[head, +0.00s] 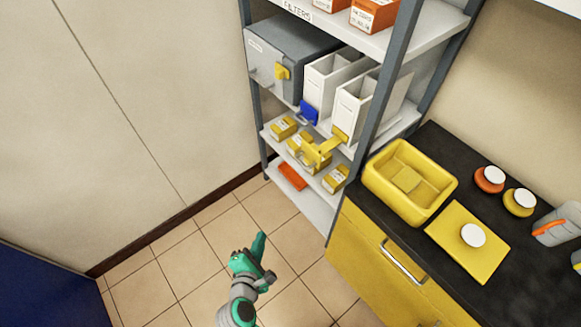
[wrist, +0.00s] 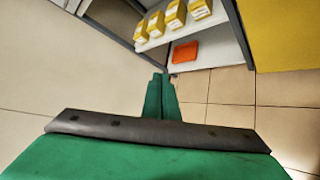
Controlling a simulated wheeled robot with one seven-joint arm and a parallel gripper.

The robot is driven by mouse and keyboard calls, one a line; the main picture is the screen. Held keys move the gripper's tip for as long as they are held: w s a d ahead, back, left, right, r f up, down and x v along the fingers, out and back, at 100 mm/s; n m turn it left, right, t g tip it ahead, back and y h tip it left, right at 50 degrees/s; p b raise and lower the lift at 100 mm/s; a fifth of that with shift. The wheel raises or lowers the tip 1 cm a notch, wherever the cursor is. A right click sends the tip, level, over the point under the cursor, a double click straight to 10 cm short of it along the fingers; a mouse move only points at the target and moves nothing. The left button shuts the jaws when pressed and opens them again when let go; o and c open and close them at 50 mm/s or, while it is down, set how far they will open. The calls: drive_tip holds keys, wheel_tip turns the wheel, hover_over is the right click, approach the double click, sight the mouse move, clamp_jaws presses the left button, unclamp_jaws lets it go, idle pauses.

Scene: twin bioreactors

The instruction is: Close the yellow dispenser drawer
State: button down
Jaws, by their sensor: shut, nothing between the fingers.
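Two white dispensers stand side by side on the shelf rack in the head view. The right dispenser (head: 352,102) has a yellow drawer (head: 322,151) that sticks out from its lower front, over the shelf below. The left dispenser (head: 325,75) has a blue drawer front (head: 309,113) low on its face. My gripper (head: 261,238) is over the floor tiles, in front of and apart from the rack. In the wrist view its green fingers (wrist: 160,82) are shut together and empty. The dispensers and the yellow drawer are outside the wrist view.
Yellow boxes (head: 283,127) and an orange item (head: 292,176) lie on the lower shelves. A grey cabinet (head: 285,55) stands left of the dispensers. A black counter (head: 430,150) with a yellow tray (head: 440,173) is at right. The floor before the rack is clear.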

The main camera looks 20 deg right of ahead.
drive_tip(key=w+d+r+n+g+h, duration=0.1)
drive_tip(key=w+r+n+g+h, duration=0.2)
drive_tip(key=r, duration=0.6)
drive_tip(key=w+r+g+h, duration=0.2)
drive_tip(key=w+r+h, duration=0.3)
drive_tip(key=r, duration=0.5)
drive_tip(key=s+x, duration=0.1)
drive_tip(key=x, duration=1.3)
drive_tip(key=shift+d+r+h, duration=0.2)
drive_tip(key=shift+d+h, duration=0.05)
drive_tip(key=shift+h, duration=0.05)
